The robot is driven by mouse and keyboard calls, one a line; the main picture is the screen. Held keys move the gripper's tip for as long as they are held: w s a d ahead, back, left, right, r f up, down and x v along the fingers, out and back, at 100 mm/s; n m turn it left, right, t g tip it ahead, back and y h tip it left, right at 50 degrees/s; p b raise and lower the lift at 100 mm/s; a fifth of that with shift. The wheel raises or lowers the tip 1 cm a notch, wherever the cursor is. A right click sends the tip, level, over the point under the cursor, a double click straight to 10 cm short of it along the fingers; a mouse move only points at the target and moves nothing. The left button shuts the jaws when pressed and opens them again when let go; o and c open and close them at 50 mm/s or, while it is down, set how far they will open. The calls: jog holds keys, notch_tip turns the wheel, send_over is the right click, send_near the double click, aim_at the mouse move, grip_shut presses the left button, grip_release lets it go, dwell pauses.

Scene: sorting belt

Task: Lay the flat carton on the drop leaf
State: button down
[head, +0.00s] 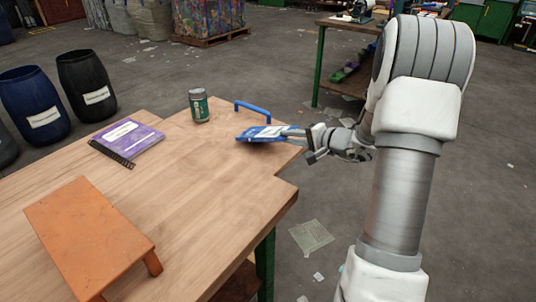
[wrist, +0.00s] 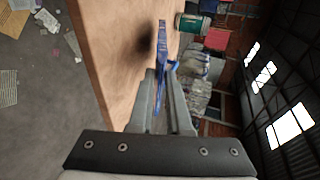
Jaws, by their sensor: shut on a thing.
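The flat carton is a thin blue piece with a white label (head: 262,134), seen in the head view at the table's far right part. My gripper (head: 300,135) is shut on its right edge, reaching in from the right. In the wrist view the carton (wrist: 161,62) shows edge-on between the fingers (wrist: 162,95). A dark shadow lies on the wood beside it, and the carton looks a little above the top. The drop leaf appears to be the wooden section (head: 225,150) under it, past the notch in the right edge; its seam is not clear.
A blue arched handle (head: 253,109) stands just behind the carton. A green can (head: 199,105) stands to the left. A purple book (head: 128,138), a black strip (head: 110,154) and an orange stand (head: 88,235) are further left. The wood between them is clear.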

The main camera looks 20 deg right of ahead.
jog(key=shift+f, duration=0.4)
jog(key=shift+r, duration=0.1)
jog(key=c, duration=1)
grip_release()
jog(key=shift+b+v, duration=0.3)
jog(key=shift+v, duration=3.7)
